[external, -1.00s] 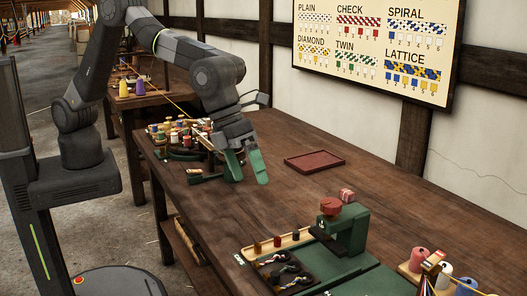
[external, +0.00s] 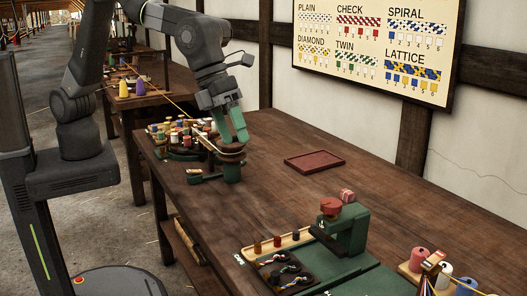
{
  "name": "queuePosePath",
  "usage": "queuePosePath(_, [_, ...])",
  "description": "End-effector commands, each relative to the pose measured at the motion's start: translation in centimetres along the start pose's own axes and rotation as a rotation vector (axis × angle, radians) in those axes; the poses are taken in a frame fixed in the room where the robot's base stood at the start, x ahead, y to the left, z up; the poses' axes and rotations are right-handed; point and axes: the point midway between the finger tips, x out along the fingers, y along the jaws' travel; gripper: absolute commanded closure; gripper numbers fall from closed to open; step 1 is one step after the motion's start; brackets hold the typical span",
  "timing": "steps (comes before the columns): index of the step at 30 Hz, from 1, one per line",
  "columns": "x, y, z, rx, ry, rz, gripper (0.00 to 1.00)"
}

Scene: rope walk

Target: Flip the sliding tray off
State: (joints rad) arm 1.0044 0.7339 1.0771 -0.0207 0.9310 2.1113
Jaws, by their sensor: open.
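A dark tray (external: 297,284) with short braided rope pieces lies at the front of the green bench machine (external: 345,229), at the lower middle of the external view. I cannot tell for certain whether this or the flat red-brown tray (external: 315,161) further back on the table is the sliding tray. My gripper (external: 237,127), with green fingers, is open and points down. It is above or beside the round-topped green stand (external: 231,168) by the bobbins, well apart from both trays. Its far finger is partly hidden.
Many coloured bobbins (external: 178,135) crowd the table's far left end. A light wooden rack (external: 280,243) with dark spools stands behind the dark tray. Thread cones (external: 419,259) stand at the lower right. The middle of the wooden table (external: 250,205) is clear.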

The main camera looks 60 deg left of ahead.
Motion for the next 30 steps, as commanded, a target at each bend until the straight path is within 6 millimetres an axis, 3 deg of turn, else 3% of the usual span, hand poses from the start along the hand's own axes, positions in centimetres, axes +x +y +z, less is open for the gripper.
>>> queuePosePath(1, [0.0,0.0,0.0,0.000,0.000,0.000,0.41])
queuePosePath(10, [1.4,0.2,-0.9,-0.036,-0.016,0.011,1.00])
queuePosePath(20, [7.6,1.3,-5.1,-0.286,-0.150,0.037,1.00])
queuePosePath(30, [13.4,1.7,-9.5,-0.574,-0.311,-0.043,1.00])
